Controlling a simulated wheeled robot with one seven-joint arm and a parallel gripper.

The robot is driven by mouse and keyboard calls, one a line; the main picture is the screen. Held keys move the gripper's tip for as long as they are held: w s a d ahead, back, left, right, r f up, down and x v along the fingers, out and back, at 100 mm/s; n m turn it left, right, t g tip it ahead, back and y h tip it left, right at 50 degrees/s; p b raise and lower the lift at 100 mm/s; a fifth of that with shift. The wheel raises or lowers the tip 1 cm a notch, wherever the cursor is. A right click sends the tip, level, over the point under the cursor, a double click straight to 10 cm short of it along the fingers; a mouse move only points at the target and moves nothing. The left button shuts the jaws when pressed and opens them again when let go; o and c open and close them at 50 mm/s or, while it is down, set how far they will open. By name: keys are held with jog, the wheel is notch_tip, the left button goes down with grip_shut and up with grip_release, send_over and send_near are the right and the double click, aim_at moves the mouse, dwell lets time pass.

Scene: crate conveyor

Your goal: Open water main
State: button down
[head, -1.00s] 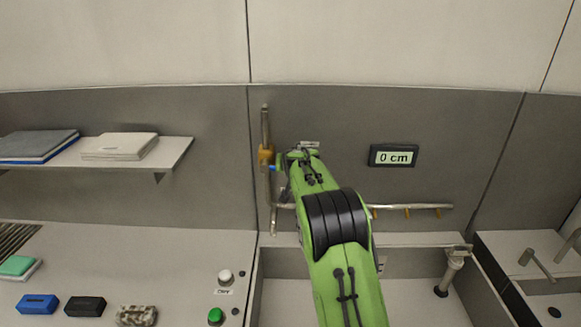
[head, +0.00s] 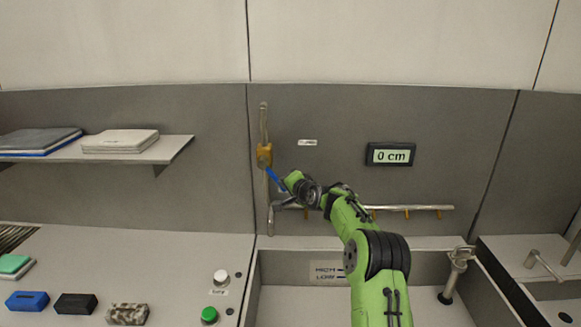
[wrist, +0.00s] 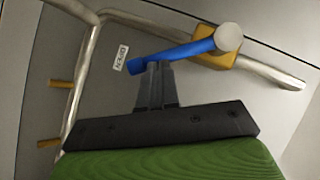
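A brass valve body (head: 264,156) sits on the vertical pipe at the left of the wall panel; it also shows in the wrist view (wrist: 214,61). Its blue lever (head: 274,178) slants down and right from the valve. In the wrist view the blue lever (wrist: 185,52) runs across the tips of my gripper (wrist: 157,66). My two dark fingers are close together, with their tips at the lever. They seem to be against it rather than around it; the exact contact is hard to see. In the head view my arm hides the fingertips.
A horizontal pipe (head: 430,208) with brass nozzles runs behind my arm, above a basin. A display (head: 391,155) on the wall reads 0 cm. A green button (head: 209,315) and a white button (head: 221,277) are on the left counter. A shelf (head: 170,150) holds folded cloths.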

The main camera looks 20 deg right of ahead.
jog(key=shift+w+a+f+m+t+y+b, duration=0.15)
jog(key=shift+a+f+m+t+b, duration=0.15)
jog(key=shift+f+b, duration=0.25)
jog(key=shift+w+a+f+m+t+y+b, duration=0.15)
jog(key=shift+a+f+m+t+b, duration=0.1)
jog(key=shift+f+m+b, duration=0.2)
jog(key=shift+w+a+f+m+t+y+b, duration=0.2)
jog(key=shift+a+m+t+b, duration=0.25)
jog(key=shift+b, duration=0.3)
jog(key=shift+w+a+f+m+t+y+b, duration=0.2)
jog(key=shift+a+m+b, duration=0.25)
jog(key=shift+m+b, duration=0.3)
jog(key=shift+w+a+f+m+t+y+b, duration=0.15)
jog(key=shift+a+m+t+b, duration=0.3)
jog(key=shift+b, duration=0.35)
jog(key=shift+r, duration=0.1)
